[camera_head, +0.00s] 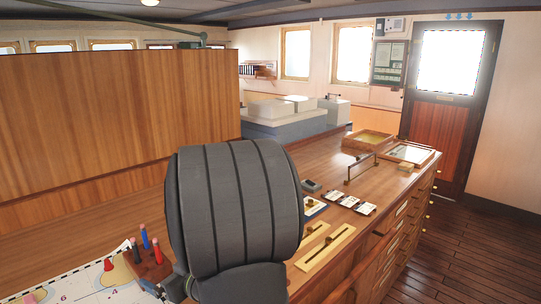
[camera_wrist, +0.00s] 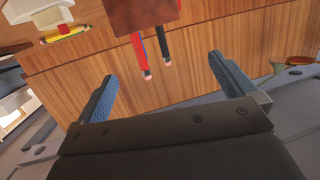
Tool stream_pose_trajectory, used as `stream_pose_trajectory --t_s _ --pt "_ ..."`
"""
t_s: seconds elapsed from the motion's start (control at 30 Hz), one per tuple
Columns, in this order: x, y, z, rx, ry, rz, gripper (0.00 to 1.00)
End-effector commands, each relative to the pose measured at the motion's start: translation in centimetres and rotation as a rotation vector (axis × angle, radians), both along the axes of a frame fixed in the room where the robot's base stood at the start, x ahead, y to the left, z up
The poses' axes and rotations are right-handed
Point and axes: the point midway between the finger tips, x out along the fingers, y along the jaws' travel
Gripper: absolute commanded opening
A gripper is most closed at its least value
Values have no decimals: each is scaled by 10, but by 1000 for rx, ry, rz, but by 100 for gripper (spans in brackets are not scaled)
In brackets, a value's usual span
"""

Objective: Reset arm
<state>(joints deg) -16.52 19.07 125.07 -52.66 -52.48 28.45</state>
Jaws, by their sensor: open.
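My gripper (camera_wrist: 162,68) shows in the wrist view with its two blue ribbed fingers wide apart. It is open, and nothing is held between the fingers. In the head view a large dark grey part of my arm fills the middle foreground, and I cannot make out the fingers there. A brown pen block (camera_head: 150,270) holding red, blue and dark pens stands on the desk, left of my arm. The same block (camera_wrist: 143,12) shows at the top of the wrist view, where its pens (camera_wrist: 140,52) appear beyond the fingers, apart from them.
A chart (camera_head: 85,288) with red pieces lies at the lower left. A tall wooden panel (camera_head: 110,115) rises behind it. The desk (camera_head: 325,170) to the right carries cards (camera_head: 349,201), a rail handle (camera_head: 362,166) and trays (camera_head: 368,139). Open floor (camera_head: 470,250) lies at the right.

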Motion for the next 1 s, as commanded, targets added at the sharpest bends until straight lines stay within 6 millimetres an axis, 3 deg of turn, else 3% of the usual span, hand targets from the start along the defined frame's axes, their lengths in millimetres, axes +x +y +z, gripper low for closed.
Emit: stream_pose_trajectory --t_s 0.17,0.43,1.0 --pt "5 8 -3 -1 1 2 100" --pt "28 45 -12 -1 2 3 100" --pt "-24 -38 10 1 0 -4 100"
